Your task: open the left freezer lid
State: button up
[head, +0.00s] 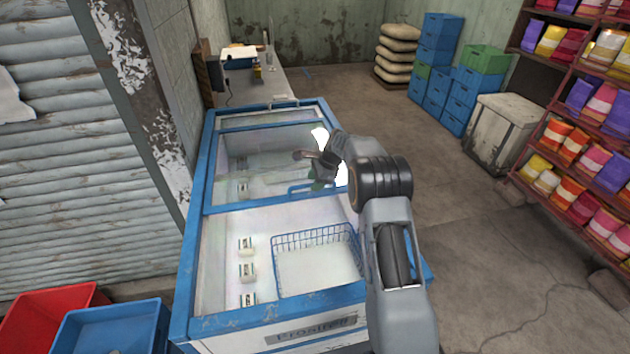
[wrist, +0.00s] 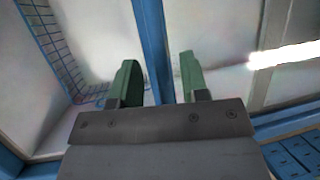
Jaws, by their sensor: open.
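The freezer (head: 185,285) is a long blue-framed chest in the head view. A glass lid (head: 235,160) with a blue frame lies over its farther part. A small blue handle (head: 300,188) shows near that lid's close edge. The pictures do not make clear which lid counts as left. My gripper (head: 316,172) is over the lid near the handle, partly hidden by my wrist. In the wrist view, its green fingers (wrist: 160,78) are open and apart. A blue bar (wrist: 150,35) runs between them in the picture; contact cannot be told.
A blue wire basket (head: 315,240) and several small cartons (head: 246,271) show inside the nearer part of the freezer. Red (head: 45,312) and blue (head: 110,328) bins stand at lower left. A white chest (head: 503,130) and stocked shelves stand right. Floor between is free.

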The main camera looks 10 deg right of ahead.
jog(key=shift+a+f, duration=0.1)
jog(key=shift+f, duration=0.1)
jog(key=shift+c, duration=0.3)
grip_shut()
